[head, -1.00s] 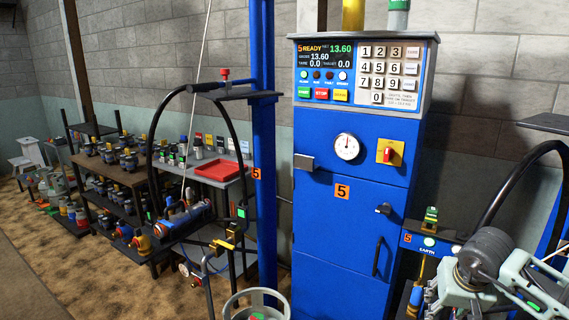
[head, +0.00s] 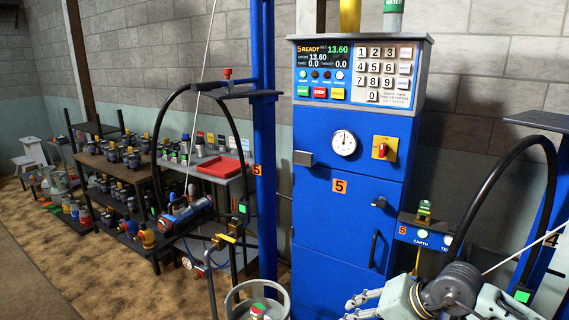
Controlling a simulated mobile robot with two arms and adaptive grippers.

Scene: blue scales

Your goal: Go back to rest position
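My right gripper (head: 348,308) is at the bottom edge, right of centre, with its grey fingers pointing left. Its two fingers show apart with nothing seen between them; the lower one is partly cut off by the frame edge. My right arm comes in from the lower right, its dark round joint and pale links in front of the lower right of the blue cabinet (head: 336,238). My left gripper is not in view.
A grey gas cylinder (head: 238,302) stands at the bottom, left of the cabinet. A blue post (head: 263,190) and a filling hose (head: 158,145) rise behind it. An earth box (head: 424,236) is right of the cabinet. Shelves with valves and a red tray (head: 222,167) stand left.

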